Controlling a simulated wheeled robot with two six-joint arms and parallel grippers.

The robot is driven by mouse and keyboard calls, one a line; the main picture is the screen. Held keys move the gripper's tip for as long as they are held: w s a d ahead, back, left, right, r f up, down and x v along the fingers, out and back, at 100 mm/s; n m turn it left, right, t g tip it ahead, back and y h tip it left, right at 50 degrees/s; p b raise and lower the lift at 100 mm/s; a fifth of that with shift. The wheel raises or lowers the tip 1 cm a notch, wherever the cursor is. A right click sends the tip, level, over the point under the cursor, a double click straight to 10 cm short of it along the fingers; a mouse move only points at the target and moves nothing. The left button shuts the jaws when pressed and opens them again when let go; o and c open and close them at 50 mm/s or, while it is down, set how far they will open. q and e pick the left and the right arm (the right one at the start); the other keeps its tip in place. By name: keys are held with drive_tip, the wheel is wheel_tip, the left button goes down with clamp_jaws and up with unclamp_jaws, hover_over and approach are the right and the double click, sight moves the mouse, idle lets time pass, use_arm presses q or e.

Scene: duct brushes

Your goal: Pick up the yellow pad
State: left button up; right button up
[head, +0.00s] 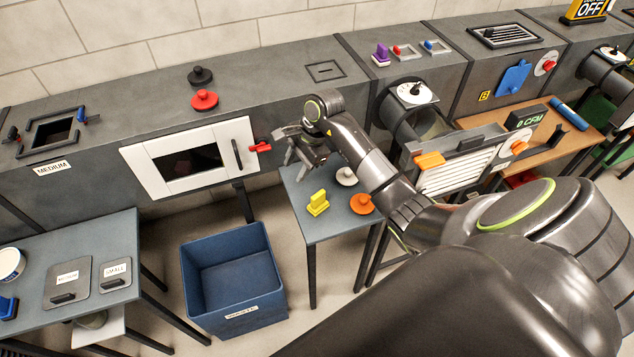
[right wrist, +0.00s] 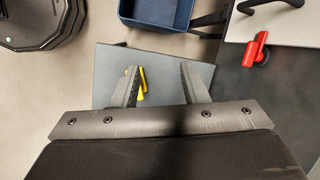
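The yellow pad (head: 318,204) has an upright grip on a flat base and stands on the small grey table (head: 334,229) in the middle of the head view. My right gripper (head: 294,162) is above the far left part of that table, apart from the pad. In the right wrist view the gripper (right wrist: 160,72) is open with nothing held between its fingers. The yellow pad (right wrist: 142,80) shows beside and partly behind the left finger there. My left gripper is not in view.
A white knob piece (head: 346,176) and an orange one (head: 362,204) share the table with the pad. A blue bin (head: 232,280) stands on the floor to the left. A white hatch door with a red latch (head: 259,147) is close to my right gripper.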

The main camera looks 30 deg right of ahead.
drive_tip(key=s+d+r+n+g+h, duration=0.1)
drive_tip(key=d+r+g+h, duration=0.15)
drive_tip(key=d, duration=0.25)
drive_tip(key=b, duration=1.2)
approach(318, 194)
drive_tip(key=shift+h, duration=0.45)
drive_tip(key=f, duration=0.6)
drive_tip(key=shift+w+a+f, duration=0.2)
drive_tip(key=shift+f, duration=0.2)
drive_tip(key=shift+s+f, duration=0.1)
drive_tip(key=shift+f, duration=0.2)
drive_tip(key=shift+s+a+f, duration=0.1)
drive_tip(key=shift+f, duration=1)
drive_tip(key=shift+s+a+f, duration=0.1)
drive_tip(key=shift+s+f, duration=0.05)
drive_tip(key=shift+f, duration=1)
clamp_jaws()
